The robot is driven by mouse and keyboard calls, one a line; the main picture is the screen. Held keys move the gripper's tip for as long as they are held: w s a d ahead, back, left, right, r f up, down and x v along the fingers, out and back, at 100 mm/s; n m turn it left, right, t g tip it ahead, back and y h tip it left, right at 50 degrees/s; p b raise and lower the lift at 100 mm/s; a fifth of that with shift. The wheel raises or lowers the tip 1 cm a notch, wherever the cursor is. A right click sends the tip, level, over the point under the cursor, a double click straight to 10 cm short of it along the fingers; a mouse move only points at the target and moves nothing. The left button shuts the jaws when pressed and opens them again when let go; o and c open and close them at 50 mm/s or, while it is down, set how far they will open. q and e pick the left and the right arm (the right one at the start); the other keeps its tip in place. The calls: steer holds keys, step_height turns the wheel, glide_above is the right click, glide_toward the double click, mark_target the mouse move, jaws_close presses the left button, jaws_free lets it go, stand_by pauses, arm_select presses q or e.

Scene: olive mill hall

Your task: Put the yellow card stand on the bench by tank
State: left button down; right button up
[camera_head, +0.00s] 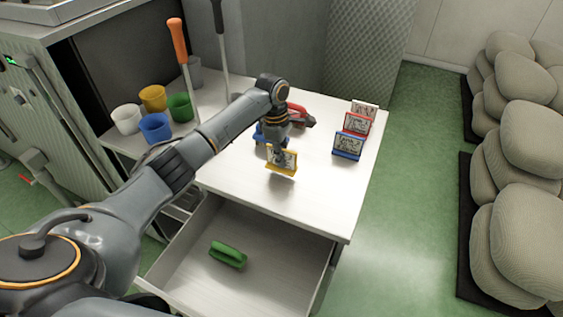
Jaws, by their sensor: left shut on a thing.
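The yellow card stand (283,170) holds a printed card and is in the head view near the middle of a white worktop (310,203). My left gripper (278,147) reaches down from above and is shut on the stand. A faint shadow shows under the stand; whether it touches the worktop is hard to tell. The worktop has an open drawer below it, and I cannot tell whether it is the bench by the tank. My right gripper is not in view.
Red (357,124), blue (347,147) and white (364,109) card stands are in a row at right. A red tool (299,115) lies behind my gripper. Coloured cups (153,98) stand at left. Sacks (530,140) line the right.

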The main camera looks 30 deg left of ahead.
arm_select(q)
step_height(320, 180, down, 2)
steer(key=shift+f, duration=0.2)
steer(key=shift+s+f, duration=0.1)
steer(key=shift+f, duration=0.05)
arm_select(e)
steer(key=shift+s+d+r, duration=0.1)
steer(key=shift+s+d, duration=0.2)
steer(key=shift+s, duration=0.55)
arm_select(q)
steer(key=c, duration=1.5)
jaws_free()
steer(key=shift+f, duration=0.1)
steer(key=shift+o, duration=0.4)
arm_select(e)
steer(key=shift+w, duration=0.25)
